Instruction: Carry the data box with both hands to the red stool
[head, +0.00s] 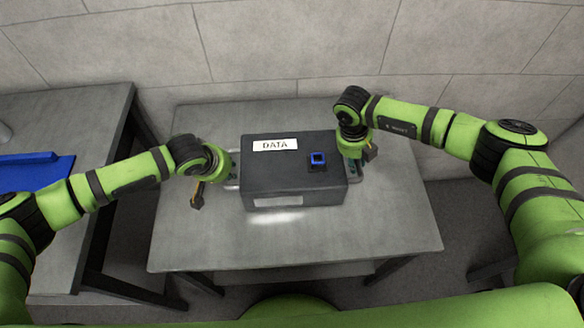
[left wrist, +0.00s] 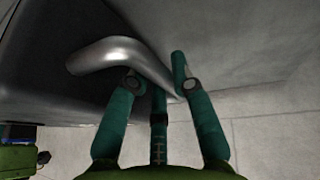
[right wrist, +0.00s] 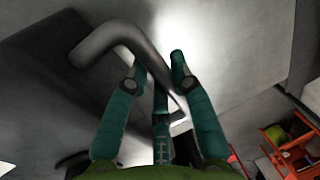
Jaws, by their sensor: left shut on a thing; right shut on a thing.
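The data box (head: 290,180) is dark grey, with a white DATA label and a small blue-rimmed socket on top. It is at the middle of the grey table; I cannot tell whether it touches the top. My left gripper (head: 230,184) is shut on the metal handle at its left side, seen close in the left wrist view (left wrist: 110,52). My right gripper (head: 352,172) is shut on the right handle, seen in the right wrist view (right wrist: 115,35). No red stool is clearly visible in the head view.
The grey table (head: 400,235) is bare around the box. A second grey table (head: 80,120) at the left bears a blue flat object (head: 35,175). A wall stands behind. An orange-red framed object (right wrist: 290,145) shows at the right wrist view's edge; I cannot tell what it is.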

